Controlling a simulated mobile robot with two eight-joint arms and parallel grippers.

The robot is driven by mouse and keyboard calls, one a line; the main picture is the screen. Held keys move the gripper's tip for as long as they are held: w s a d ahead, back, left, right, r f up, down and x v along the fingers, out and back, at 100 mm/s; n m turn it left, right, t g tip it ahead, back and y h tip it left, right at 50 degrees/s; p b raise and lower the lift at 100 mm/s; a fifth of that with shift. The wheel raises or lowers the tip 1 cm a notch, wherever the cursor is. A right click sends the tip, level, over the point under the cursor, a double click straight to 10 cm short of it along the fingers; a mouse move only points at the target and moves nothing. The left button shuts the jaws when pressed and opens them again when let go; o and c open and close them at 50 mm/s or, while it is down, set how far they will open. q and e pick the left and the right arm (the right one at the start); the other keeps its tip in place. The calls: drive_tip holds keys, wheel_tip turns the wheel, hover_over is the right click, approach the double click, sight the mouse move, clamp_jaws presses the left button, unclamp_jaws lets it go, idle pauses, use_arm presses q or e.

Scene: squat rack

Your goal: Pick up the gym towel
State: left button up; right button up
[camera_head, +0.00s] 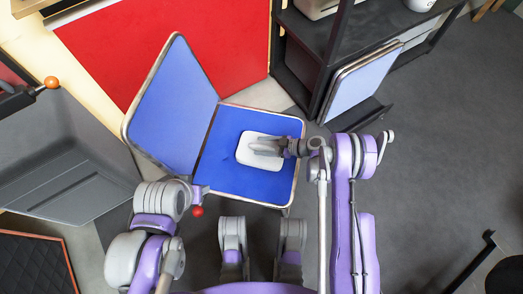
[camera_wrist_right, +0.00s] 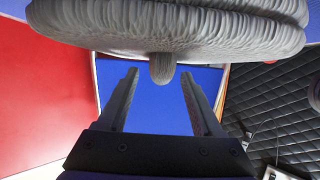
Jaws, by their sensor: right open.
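The gym towel (camera_head: 246,156) is a folded white pad lying on the blue seat of a folding chair (camera_head: 217,178). In the head view my right gripper (camera_head: 266,147) reaches over it from the right and covers part of its top. In the right wrist view the jaws (camera_wrist_right: 160,76) are open. A thick, ribbed grey-white roll, which looks like the towel (camera_wrist_right: 200,32) close up, spans the top, with a small rounded tab hanging between the fingertips. Contact cannot be told. My left arm is at the lower left, but its jaws cannot be made out.
The chair's blue backrest (camera_head: 174,105) rises left of the seat. A red panel (camera_head: 175,42) stands behind it. A dark shelf rack (camera_head: 345,35) is at the upper right. A grey tub (camera_head: 65,160) is at the left. Open grey floor (camera_head: 450,130) lies to the right.

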drive_tip(key=shift+w+a+f, duration=0.1)
drive_tip(key=shift+a+f, duration=0.05)
drive_tip(key=shift+a, duration=0.2)
clamp_jaws()
idle(0.3)
